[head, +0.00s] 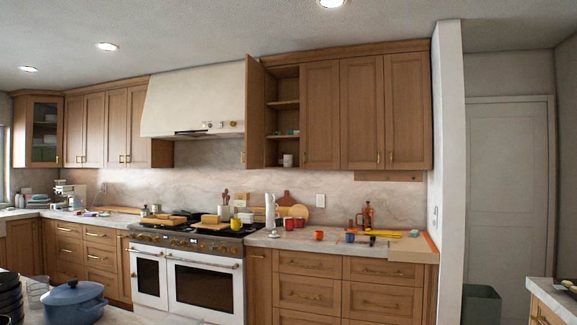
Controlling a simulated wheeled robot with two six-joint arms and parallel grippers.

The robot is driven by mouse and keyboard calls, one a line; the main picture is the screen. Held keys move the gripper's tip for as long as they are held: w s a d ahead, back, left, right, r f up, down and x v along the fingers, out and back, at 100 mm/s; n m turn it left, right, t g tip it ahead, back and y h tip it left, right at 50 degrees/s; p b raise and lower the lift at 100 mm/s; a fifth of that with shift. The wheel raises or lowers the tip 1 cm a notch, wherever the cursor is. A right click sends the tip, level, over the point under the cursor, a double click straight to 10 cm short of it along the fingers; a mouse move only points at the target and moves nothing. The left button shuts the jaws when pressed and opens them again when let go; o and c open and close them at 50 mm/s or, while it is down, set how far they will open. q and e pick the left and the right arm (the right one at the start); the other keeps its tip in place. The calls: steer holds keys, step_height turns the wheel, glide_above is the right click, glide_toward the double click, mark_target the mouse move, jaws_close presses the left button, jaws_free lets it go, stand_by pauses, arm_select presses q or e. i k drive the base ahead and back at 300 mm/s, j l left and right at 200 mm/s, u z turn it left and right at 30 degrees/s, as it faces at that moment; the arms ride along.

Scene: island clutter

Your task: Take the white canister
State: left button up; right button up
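Several white, roughly cylindrical things are in the head view, and I cannot tell for sure which is the white canister. A small white container (287,160) stands on the bottom shelf of the open upper cabinet. Another white container (225,213) stands at the back of the stove area, with utensils apparently above it. A tall white cylinder (270,211) stands upright on the counter right of the stove. Neither of my grippers is in view.
The open cabinet door (252,112) stands out left of the shelves. A white double oven (187,280) is below. The right counter holds red cups (319,235), boards and other clutter. A blue pot (73,300) sits on the near island. A green bin (481,303) stands at right.

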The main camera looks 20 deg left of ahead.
mark_target(287, 159)
steer(key=i+j+u, duration=0.1)
steer(key=i, duration=0.65)
steer(key=i+j, duration=0.15)
steer(key=i, duration=0.6)
steer(key=i+u, duration=0.1)
steer(key=i, duration=0.75)
steer(key=i+l+u, duration=0.1)
steer(key=i, duration=0.7)
steer(key=i+j+u, duration=0.2)
steer(key=i+u, duration=0.7)
steer(key=i, duration=0.15)
steer(key=i+l+u, duration=0.2)
steer(key=i+u, duration=0.25)
steer(key=i+j+z, duration=0.2)
steer(key=i, duration=0.2)
steer(key=i+j+z, duration=0.2)
steer(key=i, duration=0.2)
steer(key=i+j+z, duration=0.2)
steer(key=i, duration=0.2)
